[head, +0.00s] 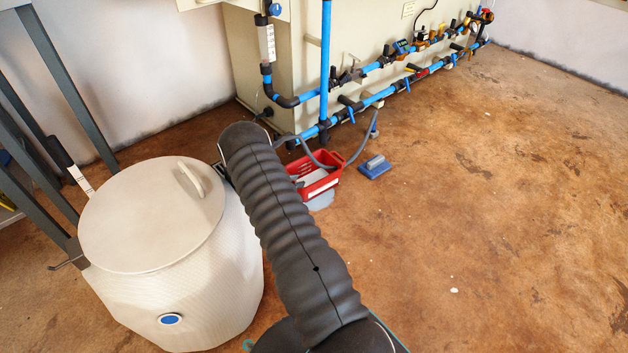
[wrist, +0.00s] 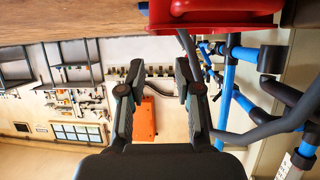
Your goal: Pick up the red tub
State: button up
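The red tub (head: 325,186) sits on the brown floor by the pipework, just right of my dark ribbed arm, which hides its left part. Something grey shows inside it. In the wrist view, the red tub (wrist: 215,12) is cut off by the top edge, above and slightly right of my gripper. My gripper (wrist: 158,70) is open, with two dark fingers apart and only far background between them. It is apart from the tub in that view. In the head view my arm hides most of the gripper.
A grey hose (head: 358,150) loops down beside the tub. Blue pipes (head: 325,70) with valves run along the cream cabinet behind. A blue float (head: 375,167) lies to the right. A white lidded barrel (head: 150,215) stands left. The floor on the right is open.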

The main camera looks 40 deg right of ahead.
jog(key=shift+s+b+x, duration=0.2)
jog(key=shift+b+x, duration=0.25)
jog(key=shift+x, duration=3)
jog(key=shift+s+b+x, duration=0.2)
jog(key=shift+b+x, duration=0.2)
jog(key=shift+x, duration=3)
jog(key=shift+r, duration=0.1)
grip_shut()
